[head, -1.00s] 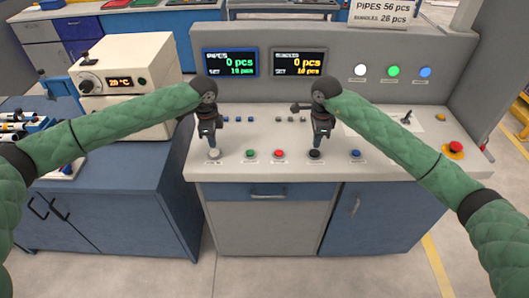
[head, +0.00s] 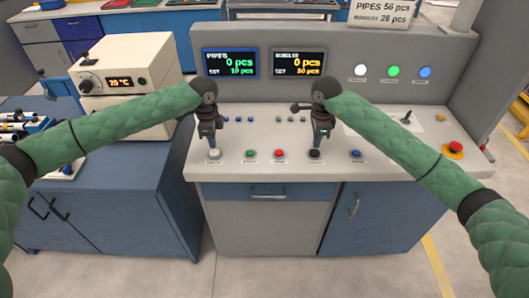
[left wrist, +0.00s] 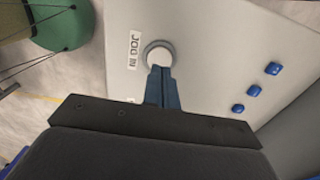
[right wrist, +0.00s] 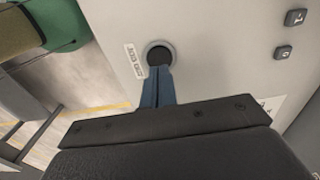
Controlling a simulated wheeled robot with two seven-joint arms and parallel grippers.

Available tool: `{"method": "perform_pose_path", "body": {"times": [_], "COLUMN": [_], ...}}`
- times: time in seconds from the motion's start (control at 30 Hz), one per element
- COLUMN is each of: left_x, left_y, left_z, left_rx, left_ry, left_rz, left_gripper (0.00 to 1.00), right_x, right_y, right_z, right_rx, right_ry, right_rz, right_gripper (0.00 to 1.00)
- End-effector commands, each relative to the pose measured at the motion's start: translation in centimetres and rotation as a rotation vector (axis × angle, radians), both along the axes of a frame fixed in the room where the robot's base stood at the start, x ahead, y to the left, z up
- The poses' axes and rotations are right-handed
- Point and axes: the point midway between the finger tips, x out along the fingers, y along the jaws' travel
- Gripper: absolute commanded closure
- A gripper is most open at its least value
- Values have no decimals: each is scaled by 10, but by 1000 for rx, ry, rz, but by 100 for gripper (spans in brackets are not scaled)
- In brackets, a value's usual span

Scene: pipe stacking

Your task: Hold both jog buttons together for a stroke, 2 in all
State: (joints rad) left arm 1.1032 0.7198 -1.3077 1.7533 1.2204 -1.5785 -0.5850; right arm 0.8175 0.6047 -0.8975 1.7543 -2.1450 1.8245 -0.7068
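The white jog button (head: 214,154) is at the front left of the console; the left wrist view shows it (left wrist: 158,55) beside a "JOG IN" label. My left gripper (head: 210,145) is shut, pointing down, with its fingertips at the button's near edge in the wrist view. The black button (head: 314,154) is further right on the same row, and the right wrist view shows it (right wrist: 158,55) beside a label too blurred to read. My right gripper (head: 316,146) is shut, its fingertips at that button's edge. I cannot tell whether either button is touched or pressed.
Green (head: 250,154), red (head: 279,154) and blue (head: 356,154) buttons share the front row. A red emergency stop (head: 453,149) sits at the right. The pipes display (head: 230,62) and bundles display (head: 299,62) both read 0 pcs. White, green and blue lamps (head: 393,71) are on the back panel.

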Motion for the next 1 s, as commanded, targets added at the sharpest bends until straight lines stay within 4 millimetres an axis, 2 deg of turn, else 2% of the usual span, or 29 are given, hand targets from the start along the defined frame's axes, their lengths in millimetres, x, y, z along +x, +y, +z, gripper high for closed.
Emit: {"method": "perform_pose_path", "body": {"times": [0.8, 1.0], "left_x": [0, 0], "left_y": [0, 0], "left_z": [-33, -33], "left_rx": [-1, 0], "left_ry": [1, 1], "left_rz": [-1, 0], "left_gripper": [100, 100], "right_x": [0, 0], "right_y": [0, 0], "right_z": [0, 0], "right_rx": [0, 0], "right_ry": [0, 0], "right_rz": [0, 0], "right_gripper": [100, 100]}}
